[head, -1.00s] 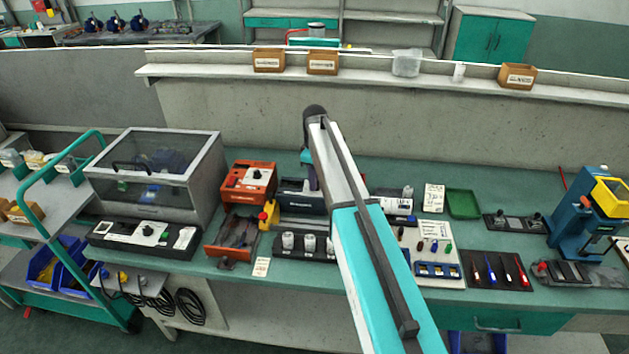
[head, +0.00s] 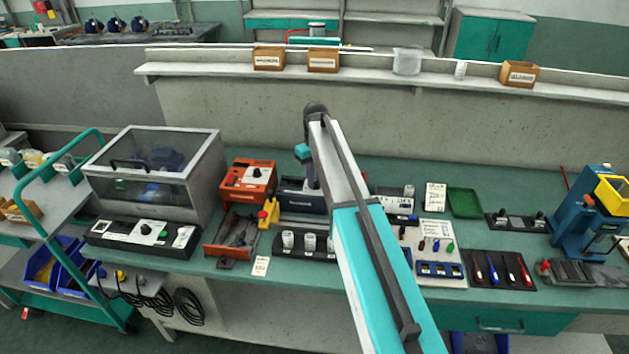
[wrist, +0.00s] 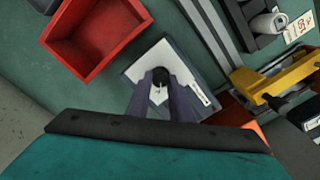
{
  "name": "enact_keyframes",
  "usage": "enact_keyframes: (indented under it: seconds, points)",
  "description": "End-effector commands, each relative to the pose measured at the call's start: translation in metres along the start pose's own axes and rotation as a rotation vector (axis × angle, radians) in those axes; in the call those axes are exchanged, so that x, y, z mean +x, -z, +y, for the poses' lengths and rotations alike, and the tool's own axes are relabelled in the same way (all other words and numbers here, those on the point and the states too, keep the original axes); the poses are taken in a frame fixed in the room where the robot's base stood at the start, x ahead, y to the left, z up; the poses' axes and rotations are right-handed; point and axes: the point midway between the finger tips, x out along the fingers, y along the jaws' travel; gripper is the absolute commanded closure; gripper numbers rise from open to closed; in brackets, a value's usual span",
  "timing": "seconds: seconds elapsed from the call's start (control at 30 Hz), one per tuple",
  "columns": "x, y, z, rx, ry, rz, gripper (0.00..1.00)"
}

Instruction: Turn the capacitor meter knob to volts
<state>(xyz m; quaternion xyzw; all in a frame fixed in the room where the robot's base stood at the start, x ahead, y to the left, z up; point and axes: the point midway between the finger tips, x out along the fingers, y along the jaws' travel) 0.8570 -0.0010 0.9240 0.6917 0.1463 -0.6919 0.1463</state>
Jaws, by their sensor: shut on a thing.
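The capacitor meter (wrist: 183,60) has a pale sloped face in a dark blue case, with a white label strip at one edge. Its black round knob (wrist: 160,78) sits between the fingertips of my gripper (wrist: 159,82), which is shut on it. A pale pointer mark shows by the knob, but the scale markings are too small to read. In the head view the dark blue meter (head: 296,200) stands on the bench, partly hidden by my arm. One purple-grey finger of my gripper (head: 312,182) shows there above it.
A red bin (wrist: 95,40) lies close beside the meter. A yellow clamp (wrist: 275,80) and grey capacitors (wrist: 266,26) are on the other side. An orange tester (head: 248,180) stands left of the meter. A clear-lidded enclosure (head: 155,175) stands farther left.

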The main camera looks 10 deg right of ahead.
Motion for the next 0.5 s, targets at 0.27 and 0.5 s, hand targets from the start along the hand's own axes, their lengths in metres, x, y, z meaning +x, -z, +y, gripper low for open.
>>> enact_keyframes:
  seconds: [0.27, 0.5]
  points:
    - [-0.0002, 0.0001, 0.0011, 0.155, -0.001, 0.001, 1.0]
    - [-0.0007, 0.0001, 0.0012, 0.206, -0.001, 0.001, 1.0]
